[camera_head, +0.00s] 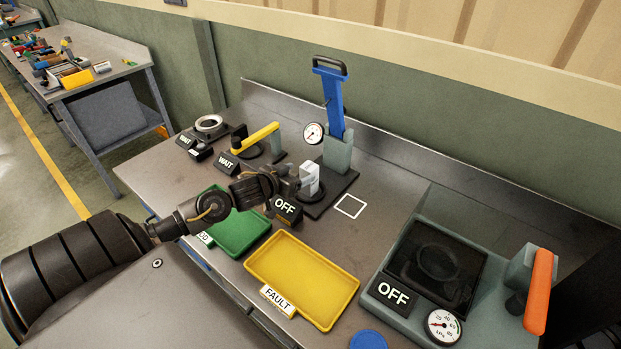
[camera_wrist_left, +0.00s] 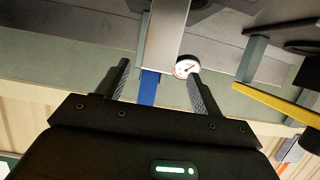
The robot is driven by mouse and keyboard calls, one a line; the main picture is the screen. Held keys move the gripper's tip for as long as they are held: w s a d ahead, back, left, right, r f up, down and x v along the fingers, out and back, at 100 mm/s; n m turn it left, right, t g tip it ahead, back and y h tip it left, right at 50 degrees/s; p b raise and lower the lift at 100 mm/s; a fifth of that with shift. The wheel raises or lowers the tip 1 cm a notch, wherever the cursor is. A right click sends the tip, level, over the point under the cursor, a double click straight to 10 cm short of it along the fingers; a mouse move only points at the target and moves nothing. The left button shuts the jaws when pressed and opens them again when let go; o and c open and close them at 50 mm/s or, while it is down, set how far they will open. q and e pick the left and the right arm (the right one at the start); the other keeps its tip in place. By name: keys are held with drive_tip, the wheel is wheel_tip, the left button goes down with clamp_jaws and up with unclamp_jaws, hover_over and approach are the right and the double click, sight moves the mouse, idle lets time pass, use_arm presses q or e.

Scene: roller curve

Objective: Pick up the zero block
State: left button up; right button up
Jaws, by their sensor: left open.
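A pale grey-white block (camera_head: 309,180), which I take for the zero block, stands upright on the dark base of the blue-lever gauge stand (camera_head: 338,155). My left gripper (camera_head: 299,182) is beside it, reaching in from the left at block height. In the left wrist view the block (camera_wrist_left: 168,38) shows ahead, between the lines of the two open fingers (camera_wrist_left: 157,75). I cannot tell whether a finger touches it. The gripper partly hides the block's lower left in the head view. My right gripper is not in view.
An OFF sign (camera_head: 286,209) sits just below the gripper. A yellow FAULT tray (camera_head: 330,312) and a green tray (camera_head: 262,232) lie in front. A yellow-lever fixture (camera_head: 262,136) stands behind left. A white square outline (camera_head: 349,206) is bare. An OFF machine (camera_head: 400,312) stands right.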

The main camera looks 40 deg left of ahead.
sight(304, 171)
use_arm(q)
drive_tip(key=shift+w+d+f, duration=0.1)
drive_tip(key=shift+w, duration=0.4)
drive_tip(key=shift+w+p, duration=0.4)
drive_tip(key=p+x, duration=0.1)
drive_tip(key=x, duration=0.2)
drive_tip(key=shift+w+f, duration=0.2)
drive_tip(key=shift+w, duration=0.05)
drive_tip(key=shift+w+f, duration=0.2)
drive_tip(key=shift+w, duration=0.05)
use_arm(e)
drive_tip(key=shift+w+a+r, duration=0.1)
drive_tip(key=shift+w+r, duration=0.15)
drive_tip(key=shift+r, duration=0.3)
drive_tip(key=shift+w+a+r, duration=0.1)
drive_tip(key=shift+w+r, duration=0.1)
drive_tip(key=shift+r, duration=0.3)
use_arm(q)
drive_tip(key=shift+s, duration=0.1)
clamp_jaws()
drive_tip(key=shift+r, duration=0.1)
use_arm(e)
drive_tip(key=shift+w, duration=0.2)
